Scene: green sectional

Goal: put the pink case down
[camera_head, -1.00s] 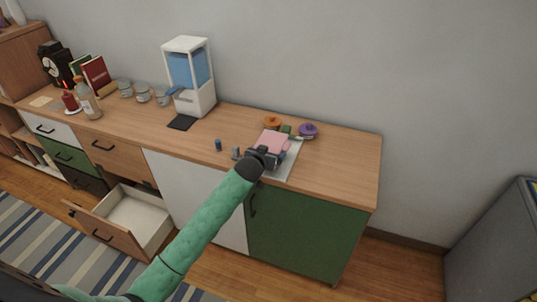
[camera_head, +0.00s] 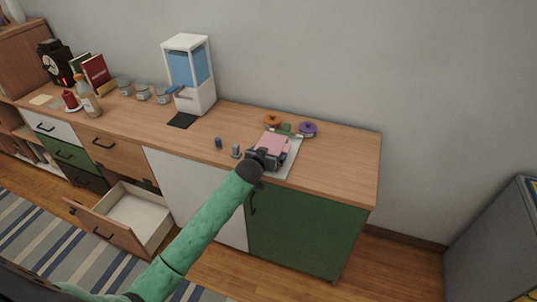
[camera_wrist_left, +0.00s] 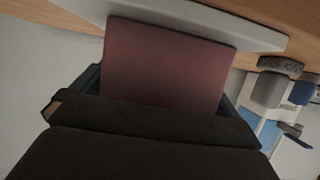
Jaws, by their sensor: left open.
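The pink case (camera_head: 272,142) is at the right part of the wooden counter, over a pale grey board (camera_head: 291,155). My left gripper (camera_head: 265,157) is at its near side, with the jaws open. In the left wrist view the case (camera_wrist_left: 168,65) fills the space between the open fingers, and the board (camera_wrist_left: 225,25) shows just behind it. I cannot tell whether the case's underside fully touches the board. My right gripper is not in view.
Orange (camera_head: 272,120) and purple (camera_head: 308,129) round items stand behind the case. Two small items, one blue (camera_head: 218,143) and one grey (camera_head: 236,151), stand to its left. A white dispenser (camera_head: 190,75) is further left. A drawer (camera_head: 128,215) is open below. The counter's right end is clear.

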